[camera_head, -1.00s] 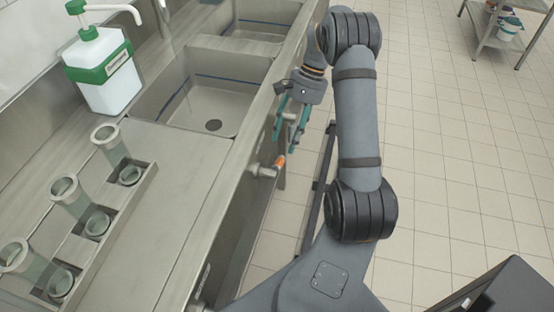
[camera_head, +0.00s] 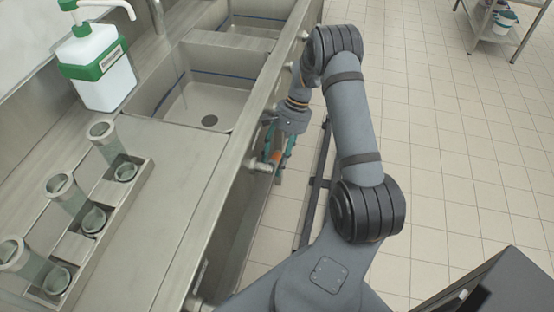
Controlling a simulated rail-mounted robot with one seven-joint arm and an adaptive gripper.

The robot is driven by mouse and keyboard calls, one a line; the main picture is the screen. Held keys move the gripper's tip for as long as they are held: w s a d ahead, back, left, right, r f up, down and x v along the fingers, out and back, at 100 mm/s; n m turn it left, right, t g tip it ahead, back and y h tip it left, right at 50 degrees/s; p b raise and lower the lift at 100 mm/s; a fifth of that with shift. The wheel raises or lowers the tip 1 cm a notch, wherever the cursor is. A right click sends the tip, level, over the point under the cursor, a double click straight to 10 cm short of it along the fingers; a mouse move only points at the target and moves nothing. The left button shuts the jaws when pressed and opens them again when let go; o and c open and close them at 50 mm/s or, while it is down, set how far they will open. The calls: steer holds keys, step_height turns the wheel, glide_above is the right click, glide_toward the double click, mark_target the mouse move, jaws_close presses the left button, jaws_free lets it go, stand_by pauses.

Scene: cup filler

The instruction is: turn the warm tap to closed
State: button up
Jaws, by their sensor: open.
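A tap handle with an orange part (camera_head: 275,158) sticks out from the front face of the steel counter, on a metal stub (camera_head: 258,166). I cannot tell from its look alone whether it is the warm tap or how far it is turned. My gripper (camera_head: 278,160) points down in front of the counter. Its teal fingers are open, one on each side of the orange handle in the picture. Whether they touch it is too small to tell, and the gripper body hides part of the area.
Other metal knobs (camera_head: 303,35) stick out along the counter front. Two sink basins (camera_head: 205,100), a green and white pump bottle (camera_head: 97,65) and a rack (camera_head: 105,205) with glass cups lie to the left.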

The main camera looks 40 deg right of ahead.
steer(key=shift+c, duration=0.5)
steer(key=c, duration=1.1)
jaws_close()
